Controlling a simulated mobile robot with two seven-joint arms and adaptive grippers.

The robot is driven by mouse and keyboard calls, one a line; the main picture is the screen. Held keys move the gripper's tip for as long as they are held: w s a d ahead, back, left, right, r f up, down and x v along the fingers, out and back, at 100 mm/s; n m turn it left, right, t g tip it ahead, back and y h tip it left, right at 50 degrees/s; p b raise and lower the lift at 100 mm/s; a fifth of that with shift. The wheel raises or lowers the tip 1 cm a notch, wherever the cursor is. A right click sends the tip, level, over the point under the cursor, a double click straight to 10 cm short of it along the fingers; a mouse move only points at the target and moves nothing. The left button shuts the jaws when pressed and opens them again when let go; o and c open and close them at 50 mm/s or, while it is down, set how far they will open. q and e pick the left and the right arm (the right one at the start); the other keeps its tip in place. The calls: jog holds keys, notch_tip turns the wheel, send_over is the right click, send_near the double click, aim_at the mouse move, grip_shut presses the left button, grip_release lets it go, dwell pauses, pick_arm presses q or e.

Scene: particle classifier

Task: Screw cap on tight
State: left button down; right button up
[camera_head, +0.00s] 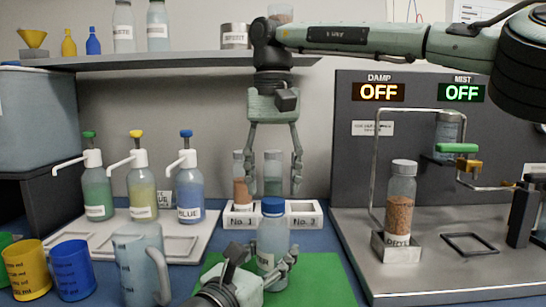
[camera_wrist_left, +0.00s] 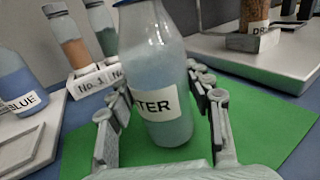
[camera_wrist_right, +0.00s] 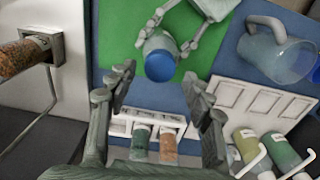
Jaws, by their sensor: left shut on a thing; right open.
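A clear bottle (camera_head: 272,238) labelled "TER" in the left wrist view (camera_wrist_left: 160,65) stands upright on the green mat (camera_head: 325,282). A blue cap (camera_head: 273,206) sits on its mouth; how tight it is cannot be seen. My left gripper (camera_head: 266,260) is shut around the bottle's lower body, one finger on each side. My right gripper (camera_head: 272,183) points down, open and empty, above the cap with a gap between them. In the right wrist view the cap (camera_wrist_right: 160,66) lies beyond the open fingertips.
A white rack (camera_head: 303,211) with two filled bottles stands behind the bottle. Pump bottles (camera_head: 142,187) and a clear jug (camera_head: 140,265) are at left. A metal station (camera_head: 435,255) with a "DRY" bottle (camera_head: 399,212) is at right. A shelf (camera_head: 180,59) runs behind.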

jog(key=shift+f, duration=1.4)
